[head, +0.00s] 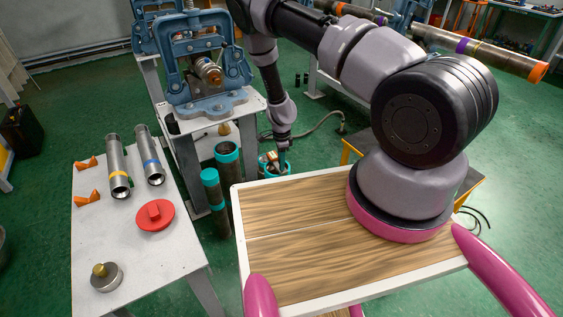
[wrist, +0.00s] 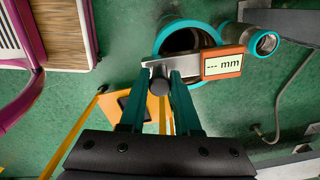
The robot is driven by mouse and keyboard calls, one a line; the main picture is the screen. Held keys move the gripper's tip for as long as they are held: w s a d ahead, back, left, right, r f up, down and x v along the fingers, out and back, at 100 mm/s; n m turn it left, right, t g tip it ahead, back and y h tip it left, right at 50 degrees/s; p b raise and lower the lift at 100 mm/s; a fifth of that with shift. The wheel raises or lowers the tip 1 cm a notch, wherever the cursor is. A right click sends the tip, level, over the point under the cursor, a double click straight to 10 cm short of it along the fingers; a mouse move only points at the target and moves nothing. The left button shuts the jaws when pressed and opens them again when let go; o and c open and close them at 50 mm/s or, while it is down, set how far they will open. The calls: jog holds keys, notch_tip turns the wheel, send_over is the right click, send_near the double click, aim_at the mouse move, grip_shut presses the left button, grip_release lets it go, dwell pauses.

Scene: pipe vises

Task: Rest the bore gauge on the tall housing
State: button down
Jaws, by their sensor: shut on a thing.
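My gripper (wrist: 170,85) is shut on the bore gauge (wrist: 222,65), with a dark round knob between the fingers. The gauge has a silver body and an orange-edged display reading "--- mm". In the wrist view it lies over the near rim of a wide dark housing with a teal rim (wrist: 163,36); whether it touches the rim cannot be told. In the head view my gripper (head: 282,163) is down at this housing (head: 275,174), just behind the wooden top, and the gauge (head: 271,158) is small there. A narrower teal-rimmed pipe (wrist: 266,43) stands beside the housing.
A white table (head: 150,250) holds pipes, a red flanged part (head: 156,215) and orange blocks. A blue vise (head: 207,75) stands behind. A hose (head: 325,125) lies on the floor.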

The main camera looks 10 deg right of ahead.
jog(key=shift+f, duration=0.35)
dwell(0.4)
jog(key=c, duration=0.5)
grip_release()
jog(key=shift+c, duration=0.2)
jog(key=shift+r, duration=3.5)
